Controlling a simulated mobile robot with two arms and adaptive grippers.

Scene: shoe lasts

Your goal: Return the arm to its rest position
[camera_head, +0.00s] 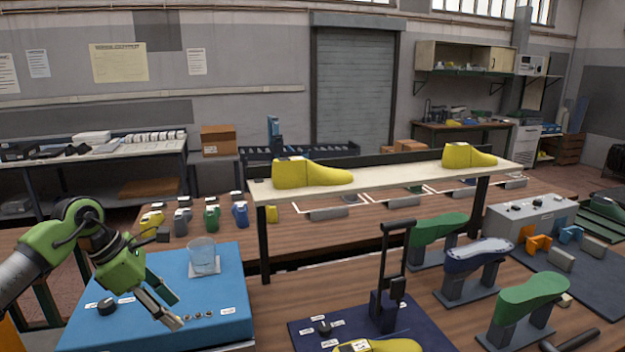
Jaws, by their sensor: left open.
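My left arm (70,235), green and grey, comes in from the left edge. My left gripper (172,306) is open and empty, with its fingers pointing down and right over the blue mat (110,335). A glass beaker (203,257) stands on a white pad on that mat, behind and to the right of the fingers. A row of small round parts (197,315) lies just right of the fingertips. My right gripper is not in view.
A raised white shelf (400,175) carries two yellow shoe lasts (310,174) (468,156). Green and blue lasts (437,228) (478,255) stand on supports at the right. A dark blue stand (385,300) rises in the front middle. Small coloured lasts (212,218) stand behind the blue mat.

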